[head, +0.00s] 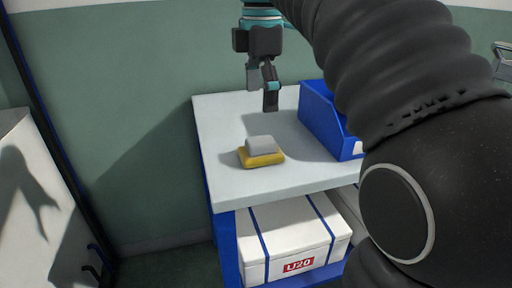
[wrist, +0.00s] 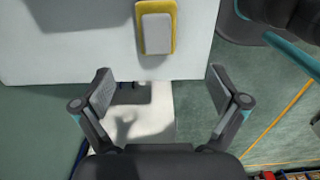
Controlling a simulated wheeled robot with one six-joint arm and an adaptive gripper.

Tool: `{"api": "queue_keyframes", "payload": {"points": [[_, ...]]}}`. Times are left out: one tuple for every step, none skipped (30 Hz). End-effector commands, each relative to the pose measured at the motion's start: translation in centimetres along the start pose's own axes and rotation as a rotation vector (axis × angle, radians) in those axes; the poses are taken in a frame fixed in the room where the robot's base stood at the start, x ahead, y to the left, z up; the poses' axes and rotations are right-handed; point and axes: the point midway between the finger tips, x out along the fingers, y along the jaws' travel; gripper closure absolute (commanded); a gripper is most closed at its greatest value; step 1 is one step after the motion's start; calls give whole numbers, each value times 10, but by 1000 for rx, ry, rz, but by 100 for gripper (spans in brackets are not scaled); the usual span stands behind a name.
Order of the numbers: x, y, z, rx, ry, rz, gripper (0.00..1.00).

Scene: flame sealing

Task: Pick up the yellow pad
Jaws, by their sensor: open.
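The yellow pad (head: 262,159) lies on the white tabletop, with a pale grey block on top of it. In the wrist view the yellow pad (wrist: 139,24) shows at the top, a little left of centre, as a yellow rim around the grey block. My gripper (head: 270,97) is above the table, higher than the pad and apart from it. In the wrist view my gripper (wrist: 160,90) has its two fingers spread wide with nothing between them, and the pad lies beyond the fingertips.
A blue bin (head: 325,125) stands on the table (head: 225,175) to the right of the pad. A white box (head: 290,235) with blue straps and a red label sits on the shelf below. The tabletop left of the pad is clear. A green wall is behind.

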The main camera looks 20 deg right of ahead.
Motion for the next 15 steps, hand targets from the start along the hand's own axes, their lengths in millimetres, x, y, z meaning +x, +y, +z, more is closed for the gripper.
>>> {"api": "queue_keyframes", "payload": {"points": [[12, -1, 0, 1, 0, -3, 3], [19, -1, 0, 2, 0, -2, 3], [26, -1, 0, 2, 0, -2, 3], [32, -1, 0, 2, 0, -2, 3], [36, -1, 1, 3, 0, -2, 3], [43, -1, 1, 3, 0, -2, 3], [47, 0, 1, 4, 0, -1, 3], [50, 0, 1, 4, 0, -2, 3], [54, 0, 1, 4, 0, 0, 3], [57, 0, 1, 4, 0, 1, 3], [59, 0, 1, 5, 0, 0, 3], [61, 0, 1, 5, 0, 0, 3], [62, 0, 1, 5, 0, 1, 3], [63, 0, 1, 5, 0, 1, 3], [65, 0, 2, 6, 0, 1, 3]]}}
